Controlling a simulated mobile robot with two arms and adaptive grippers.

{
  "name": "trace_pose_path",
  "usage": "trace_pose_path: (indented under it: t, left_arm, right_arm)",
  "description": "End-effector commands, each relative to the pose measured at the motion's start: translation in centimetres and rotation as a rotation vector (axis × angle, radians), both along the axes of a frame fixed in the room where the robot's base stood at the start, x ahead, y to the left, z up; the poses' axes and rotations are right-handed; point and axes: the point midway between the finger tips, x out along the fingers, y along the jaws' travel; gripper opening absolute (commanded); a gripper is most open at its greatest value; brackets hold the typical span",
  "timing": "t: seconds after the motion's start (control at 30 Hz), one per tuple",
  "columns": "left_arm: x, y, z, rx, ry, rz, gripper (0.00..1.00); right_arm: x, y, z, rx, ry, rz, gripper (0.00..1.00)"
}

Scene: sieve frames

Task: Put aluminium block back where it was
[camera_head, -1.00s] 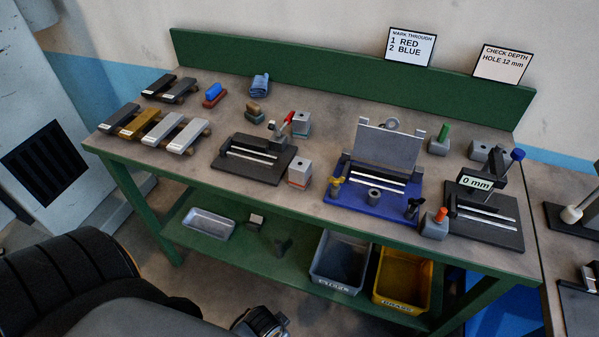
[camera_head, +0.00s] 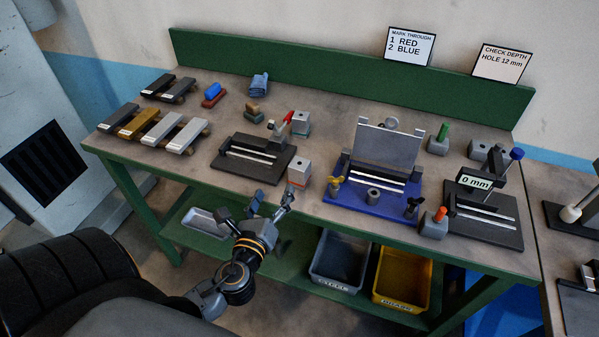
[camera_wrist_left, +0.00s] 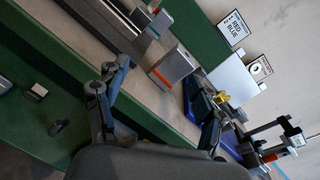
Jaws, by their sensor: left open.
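A light grey metal block (camera_head: 299,169) with an orange-red band low on its side stands near the table's front edge. A similar grey block (camera_head: 301,122) stands behind it, by the red-handled clamp. I cannot tell for sure which one is the aluminium block. My left gripper (camera_head: 271,199) is open and empty, at the table's front edge, to the left of and nearer than the front block. In the left wrist view, the banded block (camera_wrist_left: 174,67) lies beyond and between the spread fingers of my left gripper (camera_wrist_left: 160,106), apart from them. My right gripper is not in view.
Left of the block is a black clamp fixture (camera_head: 245,165); right of it is a blue fixture (camera_head: 345,207) with an upright plate. Several bars lie on supports at the left, including a silver one (camera_head: 185,136). Grey (camera_head: 338,262) and yellow (camera_head: 402,280) bins stand on the lower shelf.

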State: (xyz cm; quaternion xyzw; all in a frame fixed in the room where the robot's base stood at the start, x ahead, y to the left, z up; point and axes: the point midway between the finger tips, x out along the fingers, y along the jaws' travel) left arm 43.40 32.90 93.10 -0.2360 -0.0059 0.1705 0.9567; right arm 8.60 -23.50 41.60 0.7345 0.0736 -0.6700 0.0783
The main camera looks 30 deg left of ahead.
Motion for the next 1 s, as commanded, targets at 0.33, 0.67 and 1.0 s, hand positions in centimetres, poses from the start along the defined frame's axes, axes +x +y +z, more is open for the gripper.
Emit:
trace_pose_path:
  t: [0.33,0.67,1.0]
  left_arm:
    - [2.5,-2.4,0.1,0.484,0.046,-0.204,0.69]
    - [8.6,-1.3,0.1,0.479,0.047,-0.2,0.69]
    - [11.6,-0.4,0.2,0.478,0.047,-0.2,0.69]
  right_arm:
    - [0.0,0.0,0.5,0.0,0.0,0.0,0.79]
    - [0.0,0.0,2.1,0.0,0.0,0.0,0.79]
    - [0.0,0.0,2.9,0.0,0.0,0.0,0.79]
